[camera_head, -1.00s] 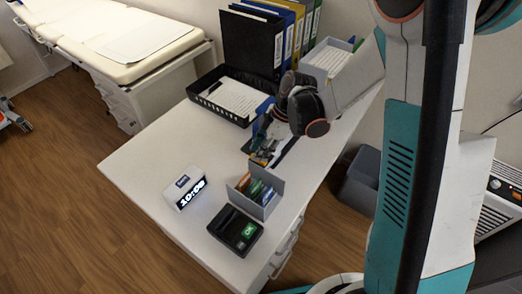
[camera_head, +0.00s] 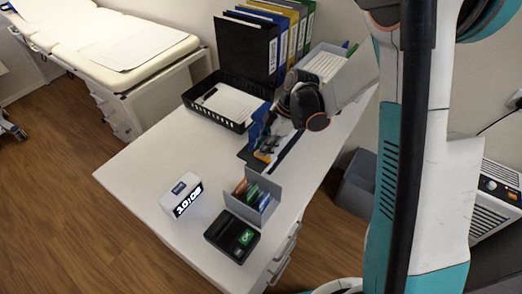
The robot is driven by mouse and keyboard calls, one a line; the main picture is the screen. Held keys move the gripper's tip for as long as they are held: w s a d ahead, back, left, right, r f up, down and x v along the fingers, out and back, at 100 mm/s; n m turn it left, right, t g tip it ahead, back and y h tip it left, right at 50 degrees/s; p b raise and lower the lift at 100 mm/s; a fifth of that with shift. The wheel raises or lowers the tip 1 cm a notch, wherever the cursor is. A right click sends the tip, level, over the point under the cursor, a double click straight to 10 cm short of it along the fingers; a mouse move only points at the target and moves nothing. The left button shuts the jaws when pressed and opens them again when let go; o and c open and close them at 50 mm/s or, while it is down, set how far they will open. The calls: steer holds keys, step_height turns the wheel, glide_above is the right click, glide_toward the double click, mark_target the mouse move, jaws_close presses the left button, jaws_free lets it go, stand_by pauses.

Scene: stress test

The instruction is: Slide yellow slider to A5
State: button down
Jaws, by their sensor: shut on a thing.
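A dark panel with blue, white and yellow parts (camera_head: 250,158) lies on the desk under my wrist. A small yellow patch on it looks like the yellow slider (camera_head: 263,157), but it is tiny and partly covered. My gripper (camera_head: 268,147) reaches down onto this panel from the black wrist with orange rings. Its fingers are small and blurred against the panel, and they appear shut at the yellow part. The A5 mark is too small to read.
A black paper tray (camera_head: 203,104), ring binders (camera_head: 250,48) and a grey file box (camera_head: 311,68) stand behind. A clock (camera_head: 173,199), a grey card holder (camera_head: 264,206) and a black card terminal (camera_head: 225,232) stand in front. The desk's left side (camera_head: 150,150) is clear.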

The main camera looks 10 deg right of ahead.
steer(key=c, duration=1.8)
jaws_free()
steer(key=v, duration=1.2)
steer(key=shift+r, duration=0.1)
steer(key=s+d+r+m+t+h, duration=0.1)
steer(key=s+r+m+t+h, duration=0.1)
steer(key=s+r+m, duration=0.3)
steer(key=s+d+r+m+t+h, duration=0.2)
steer(key=s+r+m+t, duration=0.2)
steer(key=s+m, duration=0.9)
steer(key=shift+s+r+t+h, duration=0.35)
steer(key=shift+s+t, duration=0.25)
steer(key=shift+s, duration=0.4)
